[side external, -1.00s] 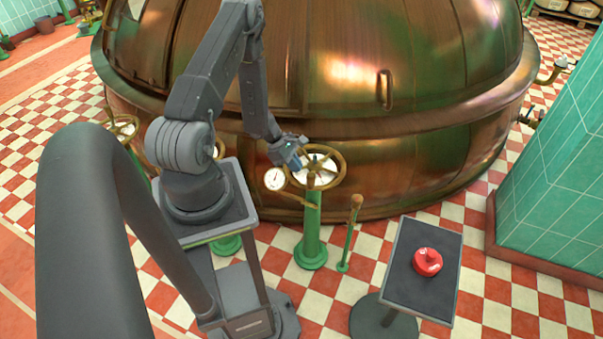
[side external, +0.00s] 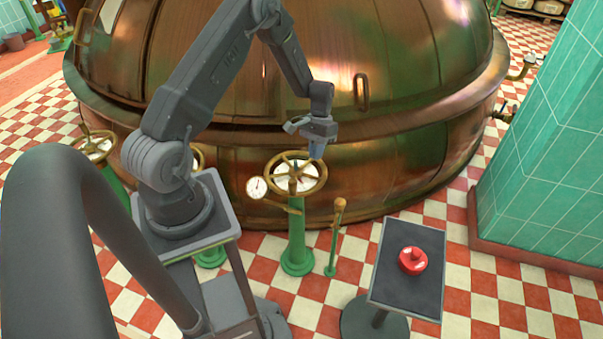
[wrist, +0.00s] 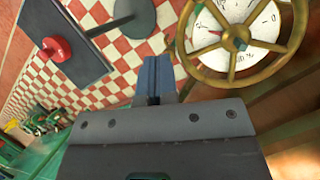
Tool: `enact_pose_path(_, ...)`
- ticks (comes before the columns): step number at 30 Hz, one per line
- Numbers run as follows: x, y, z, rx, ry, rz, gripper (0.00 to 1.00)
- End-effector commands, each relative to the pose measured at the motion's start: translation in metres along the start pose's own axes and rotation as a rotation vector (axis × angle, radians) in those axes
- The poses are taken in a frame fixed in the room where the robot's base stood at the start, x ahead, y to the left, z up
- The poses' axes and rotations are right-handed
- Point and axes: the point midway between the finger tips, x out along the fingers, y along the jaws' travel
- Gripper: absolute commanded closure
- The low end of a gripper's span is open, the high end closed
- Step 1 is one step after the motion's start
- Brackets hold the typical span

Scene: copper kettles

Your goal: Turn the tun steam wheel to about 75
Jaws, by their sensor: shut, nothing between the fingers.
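The brass steam wheel (side external: 297,171) stands on a green post (side external: 297,235) in front of the copper tun (side external: 400,155). In the wrist view the brass wheel (wrist: 237,42) is at the upper right, with a white numbered dial (wrist: 262,28) behind its spokes. Parts of the numbers are hidden by the rim and spokes, so I cannot read the setting. My gripper (side external: 317,153) is shut and empty, just above the wheel's far right side. In the wrist view my closed fingertips (wrist: 155,65) are left of the rim, apparently apart from it.
A small round gauge (side external: 257,187) is left of the wheel. A brass-topped green lever (side external: 337,225) stands to its right. A red button (side external: 412,260) sits on a dark pedestal (side external: 385,285). Another brass wheel (side external: 95,146) is at far left. A green tiled pillar (side external: 535,170) is right.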

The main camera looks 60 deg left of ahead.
Motion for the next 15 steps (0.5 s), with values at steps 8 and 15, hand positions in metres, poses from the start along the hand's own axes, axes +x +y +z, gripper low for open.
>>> enact_pose_path(8, -0.026, 0.013, -0.018, 0.390, -0.026, -0.299, 1.00)
enact_pose_path(15, -0.009, 0.006, -0.020, 0.414, -0.033, -0.320, 1.00)
